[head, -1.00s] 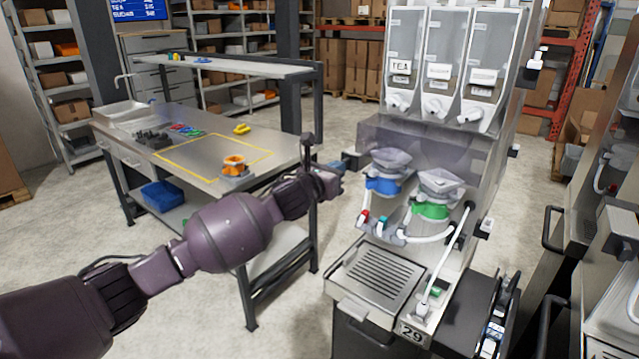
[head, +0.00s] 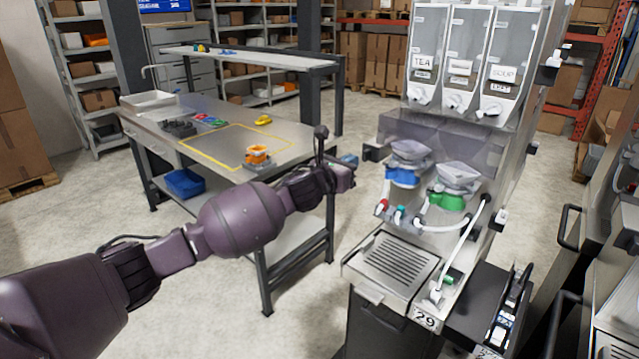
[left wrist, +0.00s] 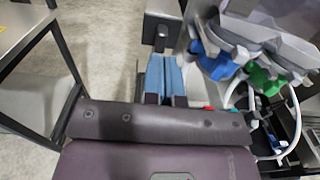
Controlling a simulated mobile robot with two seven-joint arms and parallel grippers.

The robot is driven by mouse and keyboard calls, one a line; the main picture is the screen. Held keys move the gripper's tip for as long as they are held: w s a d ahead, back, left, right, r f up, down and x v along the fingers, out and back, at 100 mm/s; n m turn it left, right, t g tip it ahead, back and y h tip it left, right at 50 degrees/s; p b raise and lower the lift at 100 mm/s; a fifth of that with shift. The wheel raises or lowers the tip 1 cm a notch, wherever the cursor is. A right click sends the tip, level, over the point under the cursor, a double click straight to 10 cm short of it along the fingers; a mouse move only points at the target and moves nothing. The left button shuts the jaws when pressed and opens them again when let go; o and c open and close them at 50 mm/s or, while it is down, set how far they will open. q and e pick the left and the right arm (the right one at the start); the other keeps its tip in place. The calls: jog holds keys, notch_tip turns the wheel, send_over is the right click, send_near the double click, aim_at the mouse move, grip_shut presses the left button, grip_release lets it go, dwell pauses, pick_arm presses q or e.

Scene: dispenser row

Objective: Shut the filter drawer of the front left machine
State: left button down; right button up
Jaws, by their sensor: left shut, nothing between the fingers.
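The front left machine, marked 29 (head: 426,317), stands right of centre in the head view, with three clear canisters on top. A dark block (head: 374,152) juts from its left side at bowl height. In the left wrist view a grey box front with a dark upright handle (left wrist: 161,38) shows there; it looks like the filter drawer, standing out from the machine. How far it is out I cannot tell. My left gripper (head: 350,161) is shut and empty, just left of the block. Its blue fingers (left wrist: 166,78) point at the handle; contact is unclear. My right gripper is not in view.
A steel workbench (head: 222,172) with an orange part (head: 257,156) stands to the left, behind my left arm. A blue bin (head: 184,183) sits on its lower shelf. Another machine (head: 612,285) stands close on the right. Open floor lies between bench and machine.

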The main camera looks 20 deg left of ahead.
pick_arm(q)
jog(key=s+a+r+n, duration=0.1)
jog(key=s+a+n, duration=0.1)
jog(key=s+n, duration=0.9)
jog(key=s+a+f+n+g+y, duration=0.2)
jog(key=s+a+f+n+y, duration=0.1)
jog(key=s+f+n, duration=1.1)
jog(key=s+a+f+n+g+y, duration=0.3)
jog(key=s+f+n, duration=1.1)
jog(key=s+f, duration=0.5)
jog(key=shift+a+f+b, duration=0.2)
jog(key=shift+f+b, duration=0.2)
jog(key=shift+f, duration=0.45)
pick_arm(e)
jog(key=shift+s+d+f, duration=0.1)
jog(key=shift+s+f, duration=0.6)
pick_arm(q)
jog(key=shift+s, duration=0.1)
